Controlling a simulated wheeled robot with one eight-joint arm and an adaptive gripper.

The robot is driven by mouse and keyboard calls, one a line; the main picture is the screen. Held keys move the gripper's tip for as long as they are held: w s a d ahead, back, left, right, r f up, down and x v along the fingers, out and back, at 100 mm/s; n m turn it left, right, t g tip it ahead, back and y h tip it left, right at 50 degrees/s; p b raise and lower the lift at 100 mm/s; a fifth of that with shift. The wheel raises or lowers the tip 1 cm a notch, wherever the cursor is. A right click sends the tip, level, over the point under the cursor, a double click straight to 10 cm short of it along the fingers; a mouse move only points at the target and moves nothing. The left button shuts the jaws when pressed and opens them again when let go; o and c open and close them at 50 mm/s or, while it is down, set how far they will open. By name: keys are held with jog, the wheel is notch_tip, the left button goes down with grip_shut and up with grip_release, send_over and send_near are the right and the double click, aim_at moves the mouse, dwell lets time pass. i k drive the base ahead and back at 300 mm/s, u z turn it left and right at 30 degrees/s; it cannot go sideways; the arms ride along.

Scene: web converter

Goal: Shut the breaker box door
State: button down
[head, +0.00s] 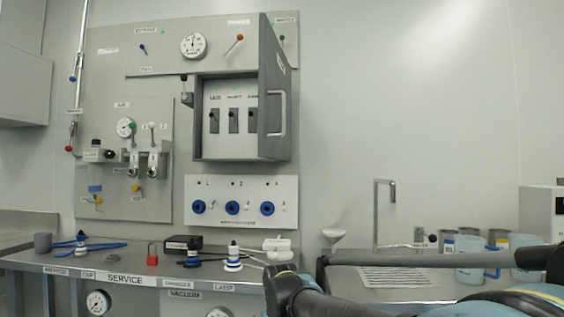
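The breaker box (198,121) is a grey box on the wall panel, with several dark switches on a white plate inside. Its grey door (273,92) stands open, hinged on the right and swung out toward me. A pale bar handle (282,113) is on the door's outer face, on the right. A small latch with a black knob (185,86) sits at the box's left edge. Parts of my arm cross the lower right, well below and apart from the door. I cannot make out my gripper's fingers in this view.
A service bench (140,262) runs below the panel, holding a red padlock (152,254), blue-and-white plugs (233,258) and a black case (184,243). The wall right of the door is clear.

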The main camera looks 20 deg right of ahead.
aim_at(274, 83)
jog(key=z, duration=0.05)
jog(key=k, duration=0.95)
jog(key=z, duration=0.55)
